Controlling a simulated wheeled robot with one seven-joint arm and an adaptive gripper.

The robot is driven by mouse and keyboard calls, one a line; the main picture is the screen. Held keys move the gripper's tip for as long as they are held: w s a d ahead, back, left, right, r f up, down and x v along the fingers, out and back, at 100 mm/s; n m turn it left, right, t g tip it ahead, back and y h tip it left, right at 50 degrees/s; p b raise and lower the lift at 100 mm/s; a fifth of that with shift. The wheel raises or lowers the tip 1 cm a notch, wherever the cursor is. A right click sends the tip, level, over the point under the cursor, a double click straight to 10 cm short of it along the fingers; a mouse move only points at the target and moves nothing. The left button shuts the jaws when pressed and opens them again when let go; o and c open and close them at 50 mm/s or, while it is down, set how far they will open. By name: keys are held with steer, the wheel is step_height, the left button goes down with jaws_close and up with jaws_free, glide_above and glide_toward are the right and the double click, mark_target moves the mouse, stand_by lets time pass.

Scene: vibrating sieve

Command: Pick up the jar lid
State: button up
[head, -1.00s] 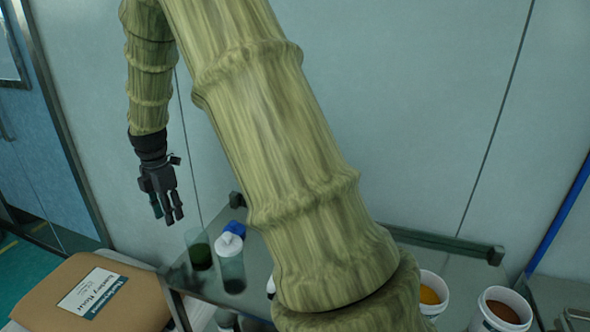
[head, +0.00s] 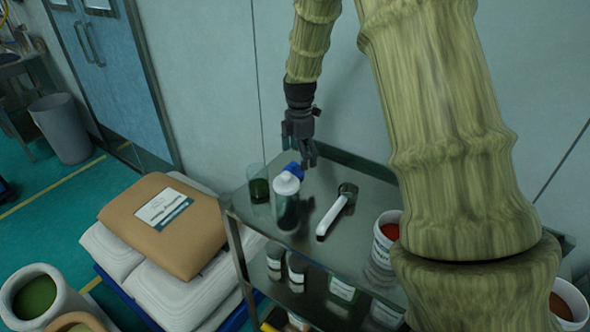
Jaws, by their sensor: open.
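No jar lid can be told apart with certainty. A small blue object (head: 293,169), which may be a lid, is on the metal shelf top behind a dark bottle with a white cap (head: 286,184). A clear glass jar (head: 258,186) with dark green contents stands to the left of the bottle, with no lid visible on it. My gripper (head: 309,161) points down, open, close to the blue object in the picture. Its fingers overlap the area just right of the blue object. I cannot tell the height between them, and nothing shows in the fingers.
Several jars stand on the lower shelf. A brown sack (head: 165,239) lies on white sacks at left. My arm hides the shelf's right part.

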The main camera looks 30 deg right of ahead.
mark_target(295, 163)
steer(key=shift+w+a+f+p, duration=0.3)
steer(key=shift+a+f+p, duration=0.25)
steer(key=shift+f+p, duration=0.25)
steer(key=f, duration=0.3)
steer(key=shift+w+d+p, duration=0.1)
steer(key=shift+d+p, duration=0.2)
steer(key=shift+d, duration=0.05)
steer(key=shift+a+f, duration=0.15)
steer(key=shift+a, duration=0.05)
steer(key=shift+d, duration=0.1)
steer(key=c, duration=0.9)
